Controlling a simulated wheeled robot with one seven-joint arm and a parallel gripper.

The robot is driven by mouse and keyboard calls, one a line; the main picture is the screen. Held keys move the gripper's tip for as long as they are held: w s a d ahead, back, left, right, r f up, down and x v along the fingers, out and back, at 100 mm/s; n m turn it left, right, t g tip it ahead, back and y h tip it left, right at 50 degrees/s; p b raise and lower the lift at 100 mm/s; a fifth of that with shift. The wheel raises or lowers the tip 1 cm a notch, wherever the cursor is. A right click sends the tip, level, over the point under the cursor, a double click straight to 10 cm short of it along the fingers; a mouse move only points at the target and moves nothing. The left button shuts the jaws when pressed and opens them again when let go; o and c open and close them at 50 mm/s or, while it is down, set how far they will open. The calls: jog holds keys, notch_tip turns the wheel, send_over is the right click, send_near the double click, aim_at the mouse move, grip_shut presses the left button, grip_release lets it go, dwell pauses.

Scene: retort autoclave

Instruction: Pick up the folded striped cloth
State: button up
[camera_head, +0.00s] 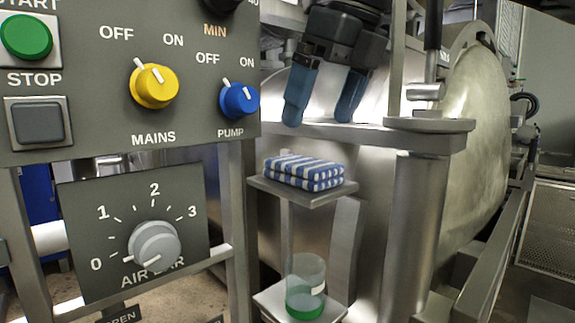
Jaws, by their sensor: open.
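The folded striped cloth (305,172), blue and white, lies flat in a small stack on a small metal shelf (320,198). My gripper (322,115) hangs above the cloth, pointing down. Its two blue fingers are spread apart with nothing between them. The fingertips are clear of the cloth, with a gap between them and it in the picture. The whole cloth is in view.
A control panel (190,50) with knobs and buttons stands at the left, near the shelf. A metal ledge (400,138) and post (412,230) flank the right. A glass with green liquid (305,290) stands on a lower shelf. A large metal vessel (470,130) lies behind.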

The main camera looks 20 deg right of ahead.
aim_at(307, 162)
jog(key=shift+w+f, duration=0.2)
jog(key=shift+f, duration=0.05)
jog(key=shift+x, duration=0.85)
jog(key=shift+s+f+p+x, duration=0.1)
jog(key=shift+s+p+x, duration=0.1)
jog(key=shift+x, duration=0.7)
jog(key=shift+s+f+p+x, duration=0.1)
jog(key=shift+s+x, duration=0.1)
jog(key=shift+x, duration=0.7)
jog(key=shift+s+p+x, duration=0.15)
jog(key=shift+s+x, duration=0.05)
jog(key=shift+x, duration=0.7)
jog(key=shift+a, duration=0.15)
jog(key=shift+c, duration=0.2)
jog(key=c, duration=1)
